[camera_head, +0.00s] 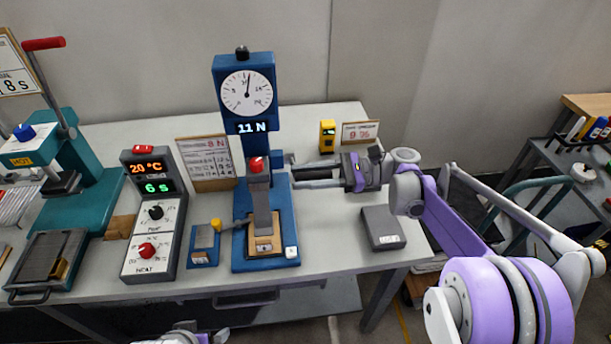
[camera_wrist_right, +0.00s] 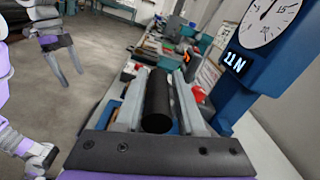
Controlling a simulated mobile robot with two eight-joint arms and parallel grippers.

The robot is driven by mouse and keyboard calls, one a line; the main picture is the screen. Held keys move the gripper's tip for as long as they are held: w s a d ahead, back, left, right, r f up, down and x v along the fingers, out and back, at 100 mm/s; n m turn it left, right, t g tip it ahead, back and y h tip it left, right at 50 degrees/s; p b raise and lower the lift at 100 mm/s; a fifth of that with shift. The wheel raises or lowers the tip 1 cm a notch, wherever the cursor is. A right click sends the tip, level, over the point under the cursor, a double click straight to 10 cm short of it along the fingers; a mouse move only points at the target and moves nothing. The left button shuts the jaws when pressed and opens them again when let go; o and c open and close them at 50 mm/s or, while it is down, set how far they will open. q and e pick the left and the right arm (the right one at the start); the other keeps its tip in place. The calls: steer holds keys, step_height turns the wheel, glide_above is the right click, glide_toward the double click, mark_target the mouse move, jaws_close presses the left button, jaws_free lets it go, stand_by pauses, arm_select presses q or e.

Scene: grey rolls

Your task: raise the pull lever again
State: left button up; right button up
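The blue pull tester (camera_head: 230,90) stands on the bench, its round dial above a display reading 11 N. A grey block with a red top (camera_head: 258,165) stands upright at its column, over a tan piece (camera_head: 264,244) on its base. My right gripper (camera_head: 300,172) reaches in from the right beside the column. In the right wrist view, the dark cylindrical grip of the pull lever (camera_wrist_right: 157,100) lies between its fingers, which appear shut on it. The lever's far end is hidden. My left gripper (camera_wrist_right: 66,62) is open and empty; only its edge shows in the head view.
A control box (camera_head: 152,215) with 20 °C and 6 s displays stands left of the tester. A teal press (camera_head: 85,180) is farther left. A grey box (camera_head: 383,228) lies right of the tester. A yellow device (camera_head: 327,136) and sign cards stand behind.

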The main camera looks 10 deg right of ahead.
steer(key=shift+f, duration=0.1)
steer(key=shift+c, duration=1.1)
steer(key=shift+s, duration=0.1)
jaws_close()
steer(key=shift+f, duration=0.1)
